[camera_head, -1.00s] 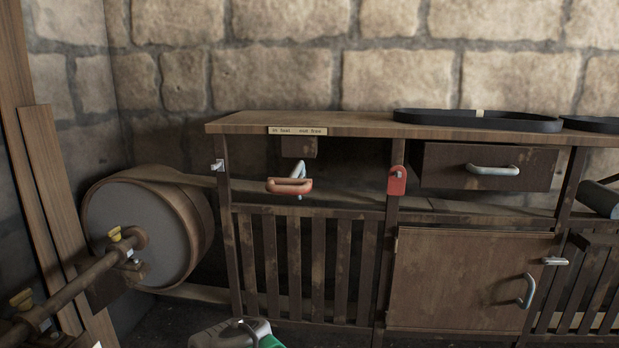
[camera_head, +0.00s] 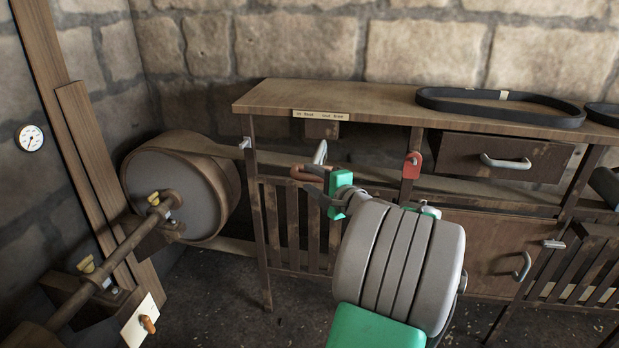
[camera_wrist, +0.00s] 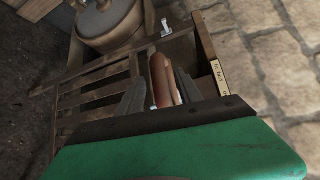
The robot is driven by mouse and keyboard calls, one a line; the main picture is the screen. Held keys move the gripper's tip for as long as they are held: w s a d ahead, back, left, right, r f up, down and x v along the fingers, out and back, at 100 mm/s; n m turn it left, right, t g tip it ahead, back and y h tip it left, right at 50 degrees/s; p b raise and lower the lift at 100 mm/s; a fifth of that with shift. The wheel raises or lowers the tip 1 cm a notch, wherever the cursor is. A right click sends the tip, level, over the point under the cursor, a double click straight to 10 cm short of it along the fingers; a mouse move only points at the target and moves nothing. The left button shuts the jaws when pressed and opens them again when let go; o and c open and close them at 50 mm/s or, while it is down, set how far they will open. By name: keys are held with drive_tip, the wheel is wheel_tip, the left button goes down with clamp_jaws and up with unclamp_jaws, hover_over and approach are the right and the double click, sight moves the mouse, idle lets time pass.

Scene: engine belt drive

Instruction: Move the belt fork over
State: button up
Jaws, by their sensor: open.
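The belt fork's handle, a rounded copper-red grip (camera_head: 308,173), sticks out at the front of the wooden bench under a small label strip (camera_head: 320,115). A pale metal lever (camera_head: 320,152) rises behind it. My gripper (camera_head: 326,184) is right at the handle, its fingers partly overlapping it in the head view. In the wrist view, the handle (camera_wrist: 161,82) lies lengthwise between the two grey fingers of my gripper (camera_wrist: 161,90), which are spread apart. Contact cannot be made out. The fork's inner part is hidden.
A large drum (camera_head: 150,200) with a flat belt stands left of the bench. A red piece (camera_head: 412,164) is on the bench post to the right. A black belt loop (camera_head: 498,104) lies on the bench top.

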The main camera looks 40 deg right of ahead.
drive_tip(key=shift+w, duration=0.6)
drive_tip(key=shift+c, duration=0.5)
clamp_jaws()
idle(0.5)
